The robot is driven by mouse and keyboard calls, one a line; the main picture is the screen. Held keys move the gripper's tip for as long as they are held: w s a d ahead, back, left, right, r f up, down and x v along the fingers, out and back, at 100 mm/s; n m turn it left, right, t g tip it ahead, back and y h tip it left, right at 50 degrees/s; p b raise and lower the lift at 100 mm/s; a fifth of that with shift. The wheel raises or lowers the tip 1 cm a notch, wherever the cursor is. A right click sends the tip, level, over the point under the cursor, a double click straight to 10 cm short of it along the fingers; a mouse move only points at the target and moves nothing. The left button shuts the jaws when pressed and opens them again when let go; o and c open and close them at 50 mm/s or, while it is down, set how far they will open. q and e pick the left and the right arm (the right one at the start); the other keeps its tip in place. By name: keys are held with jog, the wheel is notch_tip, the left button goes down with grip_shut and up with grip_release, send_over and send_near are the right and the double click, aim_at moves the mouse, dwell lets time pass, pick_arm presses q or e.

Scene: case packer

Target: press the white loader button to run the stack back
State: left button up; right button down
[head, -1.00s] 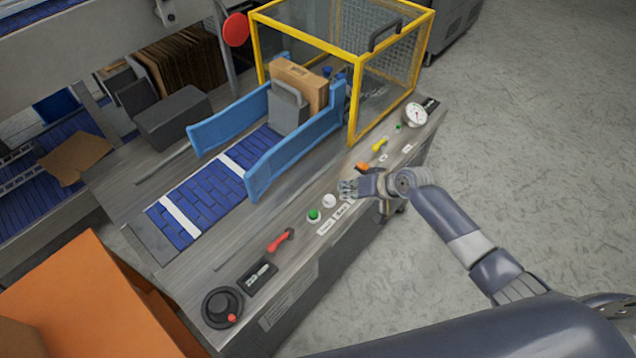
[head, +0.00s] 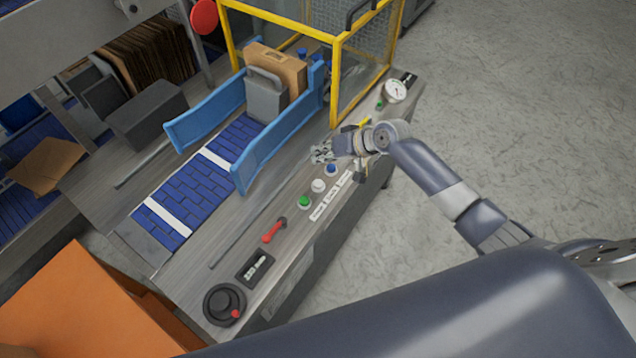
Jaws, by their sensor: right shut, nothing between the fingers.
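The white button (head: 319,185) sits on the grey control ledge, between a green button (head: 305,202) and a blue button (head: 331,169). My right gripper (head: 318,154) is shut and empty. It is over the ledge, just beyond the blue button and apart from the white one in the picture. Its height above the ledge is hard to tell. The stack, a brown carton (head: 277,66), stands between the blue side guides (head: 279,137) behind a grey pusher plate (head: 265,97). My left gripper is not in view.
A red lever (head: 273,230), a black knob (head: 224,304) and a gauge (head: 395,91) are along the ledge. The yellow-framed guard (head: 334,90) rises behind my right gripper. An orange bin (head: 70,300) is at lower left. Open floor (head: 500,110) lies to the right.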

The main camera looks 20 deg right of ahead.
jog(key=b, duration=0.6)
send_over(321, 180)
notch_tip(321, 180, down, 6)
jog(key=shift+a+f, duration=0.1)
jog(key=shift+f, duration=0.15)
jog(key=shift+f+b, duration=0.3)
jog(key=shift+f, duration=0.45)
jog(key=shift+f, duration=0.4)
